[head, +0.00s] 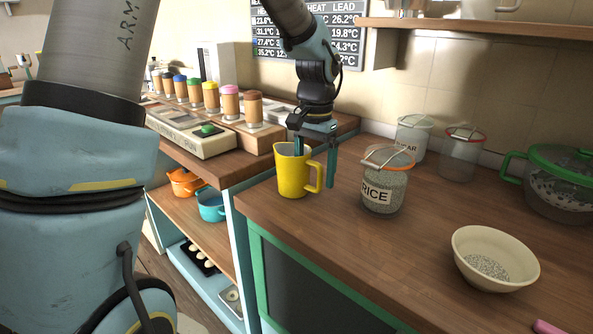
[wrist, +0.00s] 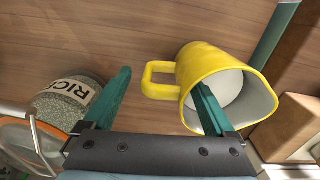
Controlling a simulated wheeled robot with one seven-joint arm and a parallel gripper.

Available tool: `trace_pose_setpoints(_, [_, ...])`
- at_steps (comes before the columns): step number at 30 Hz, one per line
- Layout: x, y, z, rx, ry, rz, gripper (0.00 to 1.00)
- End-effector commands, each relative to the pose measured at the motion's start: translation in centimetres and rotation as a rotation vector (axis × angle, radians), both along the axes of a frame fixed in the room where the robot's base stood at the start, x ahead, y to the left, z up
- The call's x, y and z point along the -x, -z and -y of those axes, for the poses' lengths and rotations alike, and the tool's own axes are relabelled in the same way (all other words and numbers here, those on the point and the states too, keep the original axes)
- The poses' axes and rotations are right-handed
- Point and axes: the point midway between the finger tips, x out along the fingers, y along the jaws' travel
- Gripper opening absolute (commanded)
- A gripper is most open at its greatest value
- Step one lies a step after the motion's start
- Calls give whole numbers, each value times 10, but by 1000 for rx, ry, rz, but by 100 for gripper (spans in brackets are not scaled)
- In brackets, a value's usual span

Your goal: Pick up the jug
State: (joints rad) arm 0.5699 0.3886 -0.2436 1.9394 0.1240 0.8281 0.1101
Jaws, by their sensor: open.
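The yellow jug (head: 292,175) stands upright near the left end of the wooden counter in the head view. In the wrist view the jug (wrist: 197,62) shows its white inside and its handle pointing left. My gripper (head: 315,170) is open over it, fingers pointing down. In the wrist view my gripper (wrist: 165,97) has one finger inside the jug's mouth. The other finger is outside, left of the handle. The handle lies between the two fingers, and I see no grip on it.
A glass rice jar (head: 384,190) stands just right of the jug, close to the outer finger. A cream bowl (head: 495,245), more jars (head: 462,155) and a green-lidded pot (head: 553,180) are farther right. A wooden block with capped shakers (head: 252,135) stands behind left. The counter's front middle is clear.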

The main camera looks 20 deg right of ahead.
Motion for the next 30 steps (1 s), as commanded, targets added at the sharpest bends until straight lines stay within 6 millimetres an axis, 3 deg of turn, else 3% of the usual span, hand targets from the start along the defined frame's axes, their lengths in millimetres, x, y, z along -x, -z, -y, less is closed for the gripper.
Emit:
trace_pose_setpoints(6, [0, 27, 0, -1, 1, -2, 90])
trace_pose_setpoints(14, [-1, 31, 0, 0, 0, 0, 90])
trace_pose_setpoints(30, [-1, 30, 0, 0, 1, 0, 32])
